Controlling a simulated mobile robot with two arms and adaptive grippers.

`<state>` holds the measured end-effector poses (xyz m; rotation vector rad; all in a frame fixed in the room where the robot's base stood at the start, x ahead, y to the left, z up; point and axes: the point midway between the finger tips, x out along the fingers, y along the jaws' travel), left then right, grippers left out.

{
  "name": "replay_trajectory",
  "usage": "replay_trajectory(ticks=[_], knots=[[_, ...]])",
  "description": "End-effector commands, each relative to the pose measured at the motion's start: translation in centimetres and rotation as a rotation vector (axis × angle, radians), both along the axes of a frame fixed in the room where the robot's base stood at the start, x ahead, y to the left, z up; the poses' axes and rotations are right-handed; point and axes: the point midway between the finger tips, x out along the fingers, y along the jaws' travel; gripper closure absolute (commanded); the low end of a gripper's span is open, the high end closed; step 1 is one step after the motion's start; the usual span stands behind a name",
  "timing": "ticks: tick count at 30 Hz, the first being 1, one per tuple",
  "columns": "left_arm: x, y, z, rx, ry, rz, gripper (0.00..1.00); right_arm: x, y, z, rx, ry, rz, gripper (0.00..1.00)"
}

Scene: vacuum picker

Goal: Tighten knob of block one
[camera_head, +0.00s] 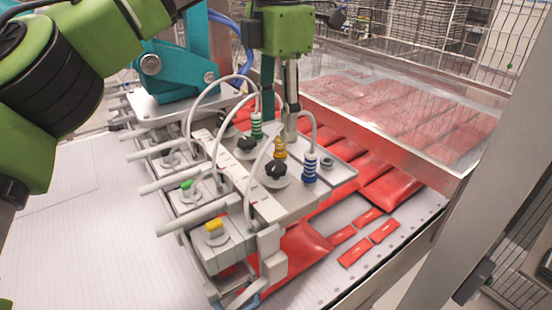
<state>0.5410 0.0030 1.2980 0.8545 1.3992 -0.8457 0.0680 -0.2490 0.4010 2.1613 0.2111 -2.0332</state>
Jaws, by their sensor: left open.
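The vacuum picker's grey plate (318,186) carries two black knobs, a nearer one (277,169) and a farther one (246,145). Beside them stand ringed suction fittings in blue (310,168), yellow (279,149) and green (256,126). Along the left side are grey blocks, one with a yellow cap (213,228) and one with a green cap (188,187). I cannot tell which block is number one. My left gripper (288,130) points down just beyond the nearer knob, open and apparently empty. Its tips partly hide the fittings behind. My right gripper is not in view.
Pale hoses (190,112) arch over the plate close to my gripper. Red packets (391,188) lie on the conveyor below. A clear-walled bin (440,158) stands at the right. The white surface (75,240) at left is clear.

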Motion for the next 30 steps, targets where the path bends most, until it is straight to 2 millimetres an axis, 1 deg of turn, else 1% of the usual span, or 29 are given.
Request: replay_trajectory(ticks=[1,4,6,9,12,18,26,27,29,30], knots=[[0.0,0.1,-1.2,0.0,0.003,-0.001,0.55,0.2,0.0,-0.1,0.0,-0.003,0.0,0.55],[0.0,0.1,-3.2,0.0,0.004,-0.002,0.55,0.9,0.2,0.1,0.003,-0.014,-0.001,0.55],[0.0,0.1,-4.5,0.0,0.004,0.0,0.55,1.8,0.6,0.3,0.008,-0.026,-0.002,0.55],[-0.1,0.1,-6.2,-0.001,0.004,-0.001,0.55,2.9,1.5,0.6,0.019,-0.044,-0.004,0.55],[0.0,0.1,-7.5,-0.002,0.004,0.0,0.55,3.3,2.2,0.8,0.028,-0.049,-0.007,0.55],[0.0,0.0,-8.8,-0.003,0.001,0.001,0.55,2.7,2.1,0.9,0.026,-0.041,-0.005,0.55],[0.0,0.0,-8.9,-0.003,0.001,0.001,0.55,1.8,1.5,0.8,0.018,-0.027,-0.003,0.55],[0.0,0.0,-8.9,-0.003,0.001,0.001,0.65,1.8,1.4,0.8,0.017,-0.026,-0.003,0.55],[0.0,0.0,-8.9,-0.003,0.001,0.001,0.81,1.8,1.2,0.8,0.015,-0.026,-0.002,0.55],[0.0,0.0,-8.9,-0.003,0.001,0.001,0.91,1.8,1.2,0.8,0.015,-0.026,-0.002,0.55]])
